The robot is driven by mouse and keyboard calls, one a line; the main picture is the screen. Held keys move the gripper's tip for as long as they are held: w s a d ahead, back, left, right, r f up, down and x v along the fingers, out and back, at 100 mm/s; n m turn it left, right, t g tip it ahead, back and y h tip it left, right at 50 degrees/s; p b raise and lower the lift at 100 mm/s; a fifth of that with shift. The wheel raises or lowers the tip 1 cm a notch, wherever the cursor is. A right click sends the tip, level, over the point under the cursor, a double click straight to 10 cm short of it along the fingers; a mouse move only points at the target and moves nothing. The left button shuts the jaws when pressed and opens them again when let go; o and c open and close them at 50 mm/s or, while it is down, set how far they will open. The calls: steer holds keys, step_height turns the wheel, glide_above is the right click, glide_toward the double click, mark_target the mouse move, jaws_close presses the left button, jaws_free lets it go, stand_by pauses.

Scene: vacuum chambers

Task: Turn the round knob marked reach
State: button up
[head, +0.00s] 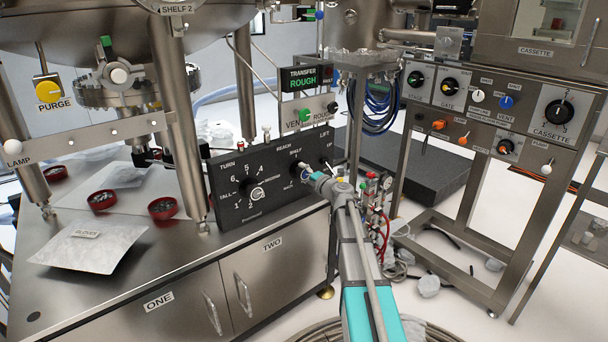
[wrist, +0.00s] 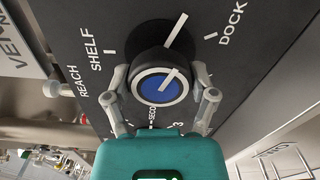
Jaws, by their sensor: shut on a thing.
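The reach knob (wrist: 160,60) is round and black with a blue centre, on a dark panel. Its white pointer line slants to the upper right in the wrist view, between the SHELF and DOCK ticks and nearer DOCK. My gripper (wrist: 160,82) has one finger on each side of the knob and is shut on it. In the head view my gripper (head: 312,178) reaches the panel's right part, below the REACH label, and largely hides the knob.
The black panel (head: 232,218) also carries a larger turn knob (head: 257,193) to the left and a lift knob (head: 326,165) close to the right. A steel bench (head: 110,285) with red dishes and a gloves packet stands at left.

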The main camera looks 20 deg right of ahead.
steer(key=o, duration=1)
steer(key=shift+o, duration=0.2)
steer(key=v, duration=1.2)
